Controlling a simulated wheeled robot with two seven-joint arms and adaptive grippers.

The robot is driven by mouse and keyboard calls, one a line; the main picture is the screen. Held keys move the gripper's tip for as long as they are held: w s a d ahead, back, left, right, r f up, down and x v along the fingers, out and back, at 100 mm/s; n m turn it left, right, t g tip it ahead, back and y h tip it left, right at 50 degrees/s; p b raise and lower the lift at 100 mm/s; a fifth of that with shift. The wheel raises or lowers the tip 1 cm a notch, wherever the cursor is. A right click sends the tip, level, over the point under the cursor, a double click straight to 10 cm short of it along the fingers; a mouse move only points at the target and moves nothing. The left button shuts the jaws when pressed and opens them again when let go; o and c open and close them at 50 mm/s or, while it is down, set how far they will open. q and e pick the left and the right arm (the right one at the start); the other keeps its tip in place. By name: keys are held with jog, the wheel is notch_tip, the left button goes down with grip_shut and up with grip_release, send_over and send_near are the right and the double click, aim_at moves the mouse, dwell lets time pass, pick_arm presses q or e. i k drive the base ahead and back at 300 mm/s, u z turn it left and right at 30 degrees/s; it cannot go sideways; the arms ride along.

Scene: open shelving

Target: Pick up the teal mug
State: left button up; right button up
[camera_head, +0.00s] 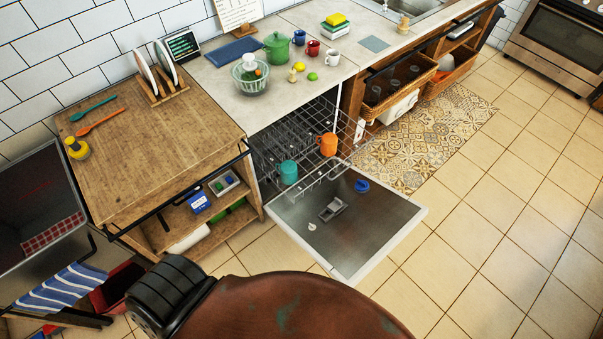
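The teal mug (288,172) sits in the pulled-out lower rack (330,178) of an open dishwasher, left of the rack's middle. An orange mug (327,144) is in the same rack, behind and to the right of it. The dishwasher door (365,228) is folded down flat in front of the rack. Neither of my grippers is in this view, so I cannot see where they are relative to the mug.
The wooden cart (160,135) stands left of the dishwasher. The countertop (262,105) above holds a green pot (277,47), a glass bowl (250,78) and mugs. Baskets (400,85) sit on shelves to the right. Tiled floor (480,215) right of the door is clear.

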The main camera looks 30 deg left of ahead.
aim_at(288, 171)
jog(key=z, duration=0.35)
jog(key=k, duration=0.95)
jog(key=u, duration=1.5)
jog(key=i, duration=0.5)
jog(key=u, duration=0.05)
